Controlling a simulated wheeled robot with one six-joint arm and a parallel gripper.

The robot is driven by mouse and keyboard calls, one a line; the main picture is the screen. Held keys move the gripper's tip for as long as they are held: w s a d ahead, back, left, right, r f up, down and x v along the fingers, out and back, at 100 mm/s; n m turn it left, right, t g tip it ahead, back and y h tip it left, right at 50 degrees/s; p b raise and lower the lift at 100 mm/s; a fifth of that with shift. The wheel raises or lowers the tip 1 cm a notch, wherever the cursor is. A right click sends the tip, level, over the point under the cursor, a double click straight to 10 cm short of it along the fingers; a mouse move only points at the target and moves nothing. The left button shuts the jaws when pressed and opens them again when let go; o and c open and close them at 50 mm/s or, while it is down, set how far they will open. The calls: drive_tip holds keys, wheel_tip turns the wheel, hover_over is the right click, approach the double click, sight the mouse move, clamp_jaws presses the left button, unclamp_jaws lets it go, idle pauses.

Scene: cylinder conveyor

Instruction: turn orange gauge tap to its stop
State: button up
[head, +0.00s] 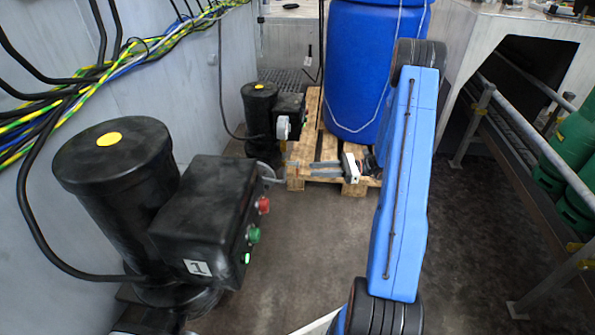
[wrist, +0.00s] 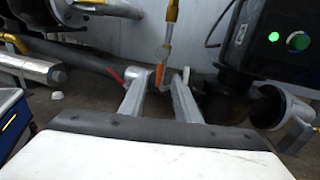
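The orange gauge tap (wrist: 160,76) shows in the wrist view as a small upright orange lever below a yellow pipe fitting (wrist: 170,22). My gripper (wrist: 160,80) is open, with its two grey fingers standing apart on the left and right of the lever in the picture. Gaps show on both sides of the lever. I cannot tell whether the fingertips reach as far as the tap. In the head view my gripper (head: 314,170) points left, in front of a wooden pallet, and the tap cannot be made out there.
A black motor with a button box (head: 205,220) stands at the near left. A smaller black motor (head: 260,108) stands behind. A blue barrel (head: 362,70) stands on the pallet (head: 352,188). A railing (head: 530,140) runs along the right. The floor between is clear.

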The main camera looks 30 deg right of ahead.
sight(297, 170)
drive_tip(key=x, duration=0.8)
clamp_jaws()
